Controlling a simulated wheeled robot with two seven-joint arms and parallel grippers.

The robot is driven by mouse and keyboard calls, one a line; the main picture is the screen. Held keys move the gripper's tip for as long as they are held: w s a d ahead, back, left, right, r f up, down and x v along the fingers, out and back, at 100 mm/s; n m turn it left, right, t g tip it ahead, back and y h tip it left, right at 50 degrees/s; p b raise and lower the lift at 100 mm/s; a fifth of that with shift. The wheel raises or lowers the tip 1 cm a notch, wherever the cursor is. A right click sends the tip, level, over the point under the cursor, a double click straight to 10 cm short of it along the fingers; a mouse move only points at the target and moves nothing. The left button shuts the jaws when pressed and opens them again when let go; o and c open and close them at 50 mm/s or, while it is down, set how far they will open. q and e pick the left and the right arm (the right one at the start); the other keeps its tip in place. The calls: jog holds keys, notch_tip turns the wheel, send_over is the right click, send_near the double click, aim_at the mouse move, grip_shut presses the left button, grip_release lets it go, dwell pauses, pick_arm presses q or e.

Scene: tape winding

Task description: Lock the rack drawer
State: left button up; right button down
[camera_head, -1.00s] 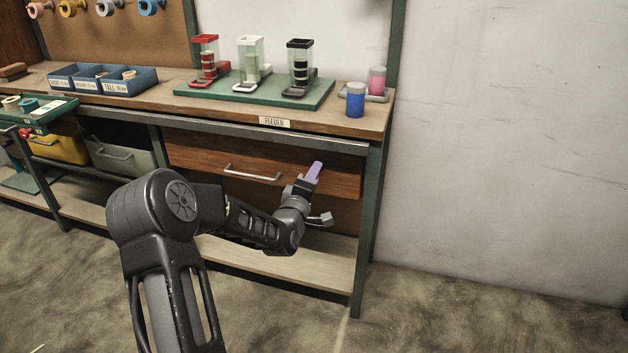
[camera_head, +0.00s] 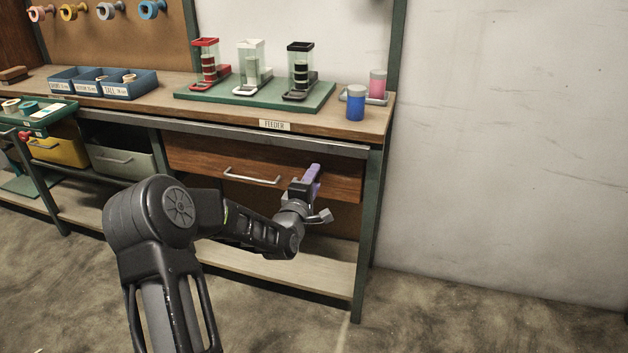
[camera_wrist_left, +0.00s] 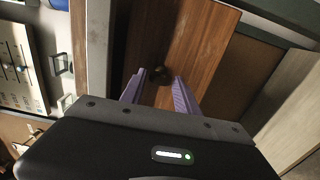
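The wooden rack drawer (camera_head: 205,155) sits under the bench top, with a pale bar handle (camera_head: 252,178) on its front. In the left wrist view a small dark round knob (camera_wrist_left: 158,75), which looks like the lock, is on the wooden front (camera_wrist_left: 205,55). My left gripper (camera_head: 314,174) is at the right part of the drawer front. Its purple fingers are apart, one on each side of the knob in the left wrist view (camera_wrist_left: 159,80). I cannot tell whether they touch it. In the head view the gripper hides the lock. My right gripper is not in view.
The bench top (camera_head: 225,108) above carries a green board (camera_head: 190,94) with dispensers, blue bins (camera_head: 130,90) and a blue cup (camera_head: 355,105). A green bench leg (camera_head: 369,230) stands right of the drawer. A lower shelf (camera_head: 310,268) is below. Floor in front is free.

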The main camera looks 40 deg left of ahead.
pick_arm(q)
jog(key=o, duration=0.3)
jog(key=p+v, duration=0.1)
jog(key=v, duration=0.7)
jog(key=shift+w, duration=0.1)
dwell(0.5)
